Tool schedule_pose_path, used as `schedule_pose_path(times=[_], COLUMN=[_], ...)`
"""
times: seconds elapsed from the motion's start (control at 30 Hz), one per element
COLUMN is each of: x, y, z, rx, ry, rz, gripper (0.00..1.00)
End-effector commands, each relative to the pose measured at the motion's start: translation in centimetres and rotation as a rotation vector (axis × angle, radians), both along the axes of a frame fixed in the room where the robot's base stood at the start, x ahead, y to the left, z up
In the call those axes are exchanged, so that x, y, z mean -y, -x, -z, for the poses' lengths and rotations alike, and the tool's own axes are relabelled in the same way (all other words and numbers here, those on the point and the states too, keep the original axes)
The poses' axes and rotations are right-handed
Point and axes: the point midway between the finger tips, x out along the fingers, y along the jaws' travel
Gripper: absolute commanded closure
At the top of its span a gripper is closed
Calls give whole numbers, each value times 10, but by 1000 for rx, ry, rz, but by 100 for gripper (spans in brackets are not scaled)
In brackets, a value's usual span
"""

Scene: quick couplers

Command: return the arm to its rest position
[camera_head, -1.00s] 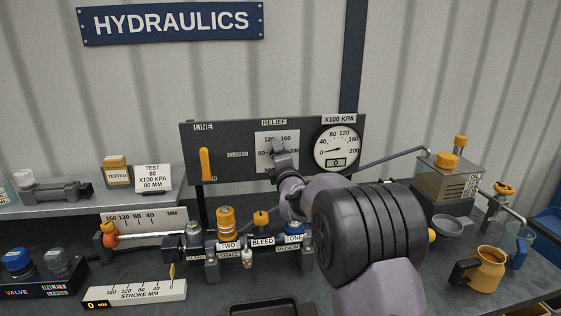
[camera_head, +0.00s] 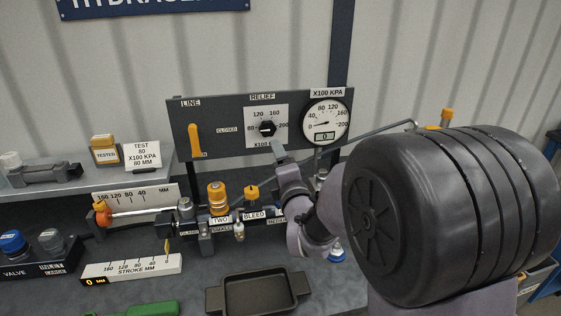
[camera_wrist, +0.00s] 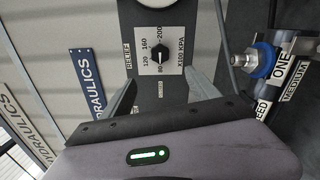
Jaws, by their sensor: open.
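My gripper (camera_head: 280,154) is just below and in front of the relief dial (camera_head: 281,112) on the dark panel. In the wrist view my gripper (camera_wrist: 165,88) has its two grey fingers spread apart with nothing between them. The black relief knob (camera_head: 267,128) is clear of the fingers, and it also shows beyond them in the wrist view (camera_wrist: 158,58). My arm is bent, with its large dark joint close to the head camera on the right. It hides much of the right side of the bench.
The pressure gauge (camera_head: 326,121) is right of the dial. The orange line lever (camera_head: 195,140) is to its left. The coupler manifold with an orange coupler (camera_head: 217,194) lies below, left of my wrist. A dark tray (camera_head: 258,292) is at the front. Free space lies above the panel.

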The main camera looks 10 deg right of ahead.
Motion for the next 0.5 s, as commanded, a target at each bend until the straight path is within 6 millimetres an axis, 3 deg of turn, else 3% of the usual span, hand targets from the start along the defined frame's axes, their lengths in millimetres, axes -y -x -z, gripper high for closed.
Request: schedule_pose_path(times=[0.13, 0.23, 0.37, 0.4, 0.5], x=[4, 10, 4, -1, -16], y=[11, 52, 153, 188, 270], z=[-6, -13, 2, 9, 28], rx=[-53, -209, -473, -540, -663], ry=[-136, -525, -1169, -1346, -1704], rz=[19, 93, 329, 428, 694], gripper=[30, 30, 30, 30, 30])
